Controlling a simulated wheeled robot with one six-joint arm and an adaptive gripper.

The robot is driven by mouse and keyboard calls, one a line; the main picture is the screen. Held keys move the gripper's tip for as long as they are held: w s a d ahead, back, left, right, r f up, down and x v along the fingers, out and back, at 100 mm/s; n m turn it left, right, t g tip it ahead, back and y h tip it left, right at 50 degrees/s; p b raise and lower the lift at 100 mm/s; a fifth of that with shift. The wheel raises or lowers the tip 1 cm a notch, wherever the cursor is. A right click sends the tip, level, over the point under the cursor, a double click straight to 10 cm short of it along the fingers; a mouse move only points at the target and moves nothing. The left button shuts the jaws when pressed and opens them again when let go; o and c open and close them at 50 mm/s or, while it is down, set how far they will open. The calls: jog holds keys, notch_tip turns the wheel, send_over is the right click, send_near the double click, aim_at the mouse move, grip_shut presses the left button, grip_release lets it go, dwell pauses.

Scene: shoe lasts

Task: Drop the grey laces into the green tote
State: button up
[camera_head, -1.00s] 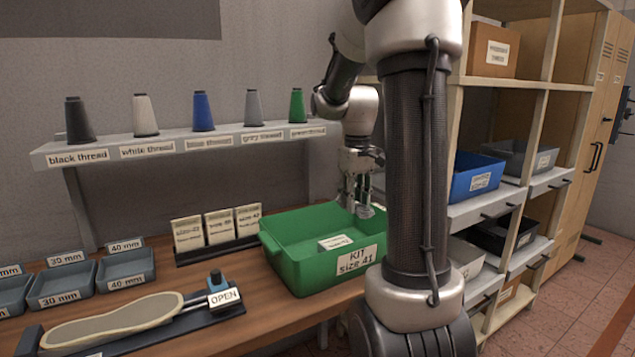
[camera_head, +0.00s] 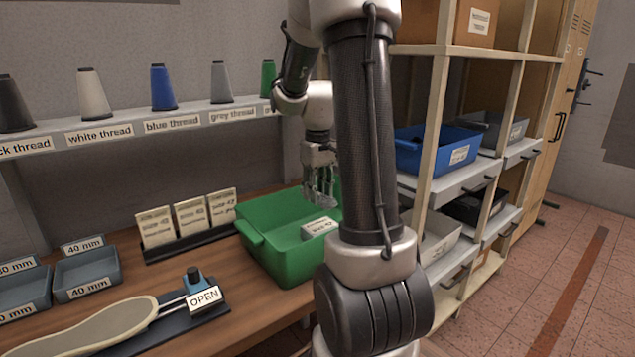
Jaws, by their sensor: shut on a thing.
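The green tote (camera_head: 285,262) stands on the bench. Its right part and front label are hidden behind my arm. A small white labelled packet (camera_head: 318,228) lies inside it. My gripper (camera_head: 322,200) points down over the back right part of the tote, with its fingers near rim height. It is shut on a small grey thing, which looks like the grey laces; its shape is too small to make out.
A shoe last lies in a holder with an OPEN tag (camera_head: 204,299), left of the tote. Labelled cards (camera_head: 190,220) stand behind it, below a thread shelf (camera_head: 120,135). A shelf rack with a blue bin (camera_head: 425,150) stands at right.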

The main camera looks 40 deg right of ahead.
jog(key=shift+f, duration=0.15)
jog(key=o, duration=1)
jog(key=shift+o, duration=0.2)
notch_tip(320, 180, up, 12)
